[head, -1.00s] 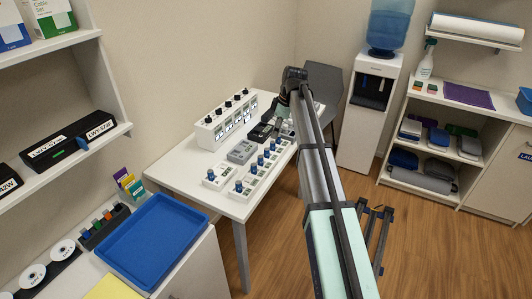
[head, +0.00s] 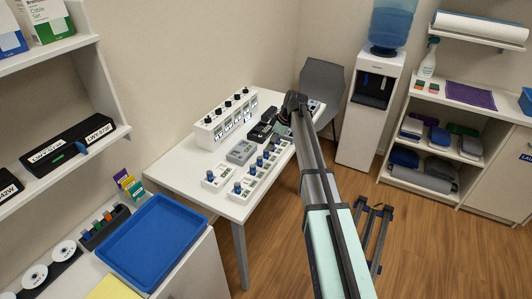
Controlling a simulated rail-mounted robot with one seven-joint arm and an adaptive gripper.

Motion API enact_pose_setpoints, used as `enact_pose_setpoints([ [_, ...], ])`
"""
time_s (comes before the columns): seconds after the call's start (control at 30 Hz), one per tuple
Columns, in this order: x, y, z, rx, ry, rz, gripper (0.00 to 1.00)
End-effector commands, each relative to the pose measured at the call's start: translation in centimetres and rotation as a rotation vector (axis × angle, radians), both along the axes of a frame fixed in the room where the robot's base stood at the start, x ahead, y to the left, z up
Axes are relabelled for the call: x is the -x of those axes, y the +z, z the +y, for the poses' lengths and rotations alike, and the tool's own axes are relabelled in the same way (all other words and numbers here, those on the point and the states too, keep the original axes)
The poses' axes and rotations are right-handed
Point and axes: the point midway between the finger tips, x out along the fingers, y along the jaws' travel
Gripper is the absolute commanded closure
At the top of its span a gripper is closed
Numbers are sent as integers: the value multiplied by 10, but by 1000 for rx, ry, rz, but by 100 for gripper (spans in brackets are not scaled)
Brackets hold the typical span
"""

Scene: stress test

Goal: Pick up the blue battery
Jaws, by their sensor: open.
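Several small blue-topped cylinders stand on white modules on the white table (head: 165,181). One is at the front of the table (head: 237,187), and another is farther back along the row (head: 272,146). I cannot tell whether any of them is the blue battery. My gripper (head: 284,117) is at the far end of my arm, low over the back right of the table beside a dark device (head: 262,131). It is open, small and partly hidden by my wrist, and I cannot see anything held in it.
A white box with black knobs (head: 225,120) stands along the wall. A grey device (head: 241,152) sits mid-table. A grey chair (head: 322,85) is behind my arm. A blue tray (head: 152,243) and a black holder with coloured pieces (head: 104,227) are at the lower left.

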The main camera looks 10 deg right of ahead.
Motion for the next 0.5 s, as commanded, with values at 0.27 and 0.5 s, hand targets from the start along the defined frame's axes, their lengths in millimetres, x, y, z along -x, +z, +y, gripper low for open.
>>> enact_pose_setpoints([
  [0.27, -2, -11, 5, 0, 1, 0, 45],
  [0.5, -7, -31, 16, 0, 2, 2, 45],
])
